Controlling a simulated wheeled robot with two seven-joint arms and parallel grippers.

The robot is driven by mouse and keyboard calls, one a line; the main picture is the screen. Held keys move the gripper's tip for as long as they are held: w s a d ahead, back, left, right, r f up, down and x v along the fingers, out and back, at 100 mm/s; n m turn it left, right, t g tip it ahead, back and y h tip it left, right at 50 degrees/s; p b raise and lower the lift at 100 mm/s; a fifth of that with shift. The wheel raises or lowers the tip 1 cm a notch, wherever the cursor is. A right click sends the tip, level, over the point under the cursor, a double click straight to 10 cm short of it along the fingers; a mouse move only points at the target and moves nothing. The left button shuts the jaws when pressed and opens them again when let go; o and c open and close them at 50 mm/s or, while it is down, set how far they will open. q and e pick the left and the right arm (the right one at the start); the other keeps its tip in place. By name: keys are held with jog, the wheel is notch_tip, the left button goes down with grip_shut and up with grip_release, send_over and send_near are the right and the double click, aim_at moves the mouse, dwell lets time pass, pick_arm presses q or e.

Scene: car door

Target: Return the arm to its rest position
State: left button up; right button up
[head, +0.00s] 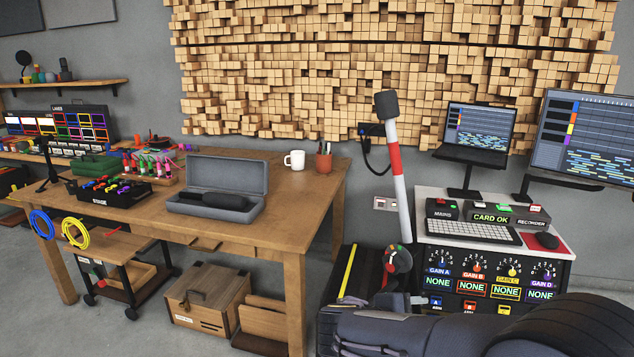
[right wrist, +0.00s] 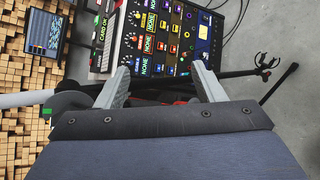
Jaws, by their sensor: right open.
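A white arm with a red band (head: 396,160) stands nearly upright in the head view, leaning slightly left. A dark block (head: 386,104) caps its top. Its foot meets a round pivot with a red and green knob (head: 398,259). My right gripper (right wrist: 161,68) is open in the right wrist view, with nothing seen gripped between its fingers. The console panel (right wrist: 165,35) lies beyond the fingertips. My left gripper is not in view.
The console (head: 500,270) with keyboard, "CARD OK" display and knobs stands right of the white arm. A wooden table (head: 310,215) with an open grey case (head: 228,187) stands left. A laptop (head: 478,130) and monitor (head: 592,135) stand behind the console.

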jog(key=s+d+f+m+g+y, duration=0.25)
jog(key=s+m+y, duration=0.25)
jog(key=s, duration=0.4)
jog(key=s+d+f+m+g+y, duration=0.2)
jog(key=s+d+f+m+y, duration=0.15)
jog(key=s+y, duration=0.45)
jog(key=s+a+r+m+t+y, duration=0.25)
jog(key=s+a+m+t, duration=0.2)
jog(key=s+m, duration=0.3)
notch_tip(320, 180, up, 14)
jog(key=a+n+p, duration=0.1)
jog(key=p, duration=1.1)
jog(key=shift+f+g+h+p, duration=0.25)
jog(key=shift+g+h+p, duration=0.1)
jog(key=shift+g+h, duration=0.1)
jog(key=shift+s, duration=0.1)
